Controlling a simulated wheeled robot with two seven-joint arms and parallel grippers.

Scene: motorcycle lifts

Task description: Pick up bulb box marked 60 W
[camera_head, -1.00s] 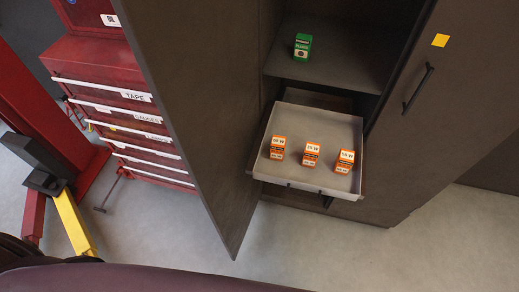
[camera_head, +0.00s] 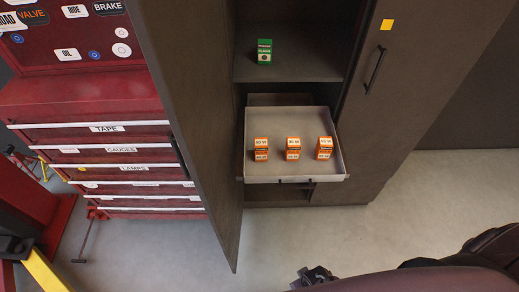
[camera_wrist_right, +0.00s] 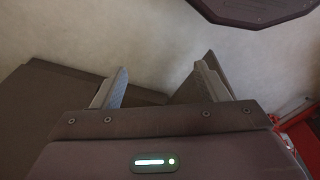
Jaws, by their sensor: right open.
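Three small orange-and-white boxes stand in a row in an open grey drawer (camera_head: 295,169): a left box (camera_head: 261,150), a middle box (camera_head: 293,149) and a right box (camera_head: 324,148). Their wattage marks are too small to read surely, so I cannot tell which is 60 W. My right gripper is open and empty in the right wrist view (camera_wrist_right: 166,63), over bare floor and dark panels. In the head view, a dark end of my right arm shows at the bottom, well in front of the drawer. My left gripper is out of view.
A dark cabinet holds the drawer; its open door (camera_head: 190,120) stands left, and a closed door (camera_head: 400,100) is at right. A green box (camera_head: 264,52) sits on the shelf above. A red tool chest (camera_head: 90,103) stands at left. Floor before the drawer is clear.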

